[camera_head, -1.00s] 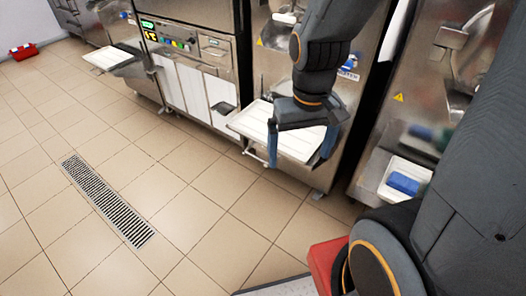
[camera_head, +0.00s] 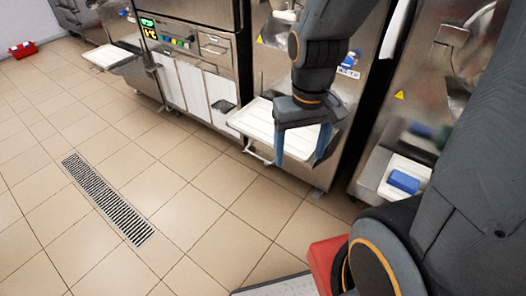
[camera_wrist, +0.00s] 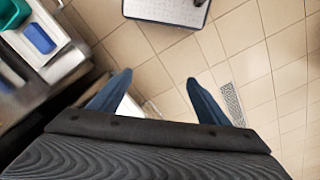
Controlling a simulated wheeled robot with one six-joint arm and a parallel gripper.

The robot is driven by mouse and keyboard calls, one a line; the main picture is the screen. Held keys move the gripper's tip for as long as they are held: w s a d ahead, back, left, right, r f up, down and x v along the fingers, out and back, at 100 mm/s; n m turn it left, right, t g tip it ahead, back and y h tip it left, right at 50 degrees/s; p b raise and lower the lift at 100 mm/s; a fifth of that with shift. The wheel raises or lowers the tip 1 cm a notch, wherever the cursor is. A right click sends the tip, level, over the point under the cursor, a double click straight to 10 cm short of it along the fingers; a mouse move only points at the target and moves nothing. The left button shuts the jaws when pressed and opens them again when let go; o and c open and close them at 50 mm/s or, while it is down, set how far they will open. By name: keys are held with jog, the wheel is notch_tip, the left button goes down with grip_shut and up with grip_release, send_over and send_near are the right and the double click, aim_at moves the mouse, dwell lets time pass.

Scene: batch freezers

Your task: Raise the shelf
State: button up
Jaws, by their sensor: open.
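The shelf (camera_head: 262,122) is a white, tray-like panel with a thin metal bar at its front edge, low on the front of the middle steel freezer. It sticks out roughly level, and my gripper hides part of its right side. My gripper (camera_head: 299,162) points down with its two blue fingers spread and nothing held between them. In the head view the fingers overlap the shelf; contact cannot be told. In the wrist view my gripper (camera_wrist: 159,80) is open, and a white piece, apparently the shelf (camera_wrist: 128,108), shows partly behind the left finger.
Another freezer on the right has a white tray (camera_head: 381,190) with a blue item (camera_head: 404,181). A further shelf (camera_head: 110,57) sticks out at the left. A red box (camera_head: 22,50) lies far left. The tiled floor with a drain grate (camera_head: 108,200) is clear.

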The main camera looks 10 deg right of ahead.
jog(key=shift+n+g+h, duration=0.6)
jog(key=shift+g+h, duration=0.3)
notch_tip(320, 180, down, 8)
jog(key=b, duration=0.5)
jog(key=shift+w+r, duration=0.15)
jog(key=shift+r, duration=0.1)
jog(key=c, duration=1)
jog(key=n+t+h+b, duration=0.5)
jog(key=h+b, duration=0.5)
jog(key=b, duration=1.2)
send_near(258, 156)
jog(key=s+d+r, duration=0.2)
jog(key=s+d, duration=0.9)
jog(key=w+a+f+n+t+b, duration=0.2)
jog(key=w+a+f+t+b, duration=0.4)
jog(key=w+a, duration=0.25)
jog(key=shift+r+b+x, duration=0.15)
jog(key=shift+b+x, duration=0.25)
jog(key=shift+x, duration=1.65)
jog(key=shift+r+b+x, duration=0.15)
jog(key=shift+b+x, duration=0.2)
jog(key=shift+x, duration=1.7)
jog(key=shift+w, duration=0.1)
grip_shut()
